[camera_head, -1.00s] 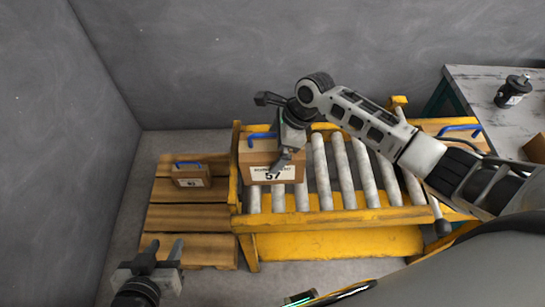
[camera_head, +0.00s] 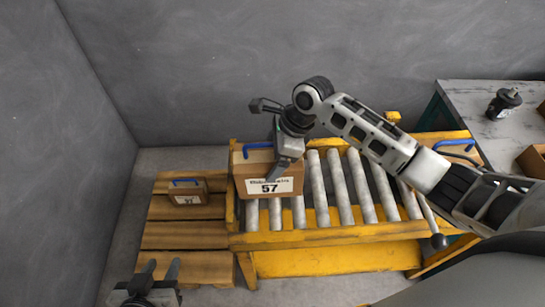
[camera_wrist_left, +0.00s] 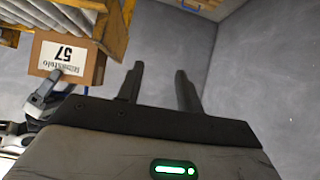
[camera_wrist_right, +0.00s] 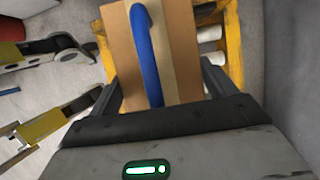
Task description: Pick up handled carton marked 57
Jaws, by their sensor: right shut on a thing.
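The brown carton marked 57 (camera_head: 240,180) has a blue handle and a white label. It is at the left end of the roller conveyor; I cannot tell whether its base touches the rollers. My right gripper (camera_head: 277,138) has its fingers on opposite sides of it. In the right wrist view the carton (camera_wrist_right: 182,50) fills the space between the fingers, with its blue handle (camera_wrist_right: 146,50) running between them. The carton also shows in the left wrist view (camera_wrist_left: 92,68). My left gripper (camera_head: 160,272) is open and empty at the lower left, with fingers apart (camera_wrist_left: 157,88).
The yellow-framed roller conveyor (camera_head: 330,240) has free rollers right of the carton. A smaller blue-handled carton (camera_head: 187,193) is on the wooden pallet (camera_head: 185,236) at left. A grey table (camera_head: 475,115) at right bears a dark motor (camera_head: 503,103). Walls stand behind and left.

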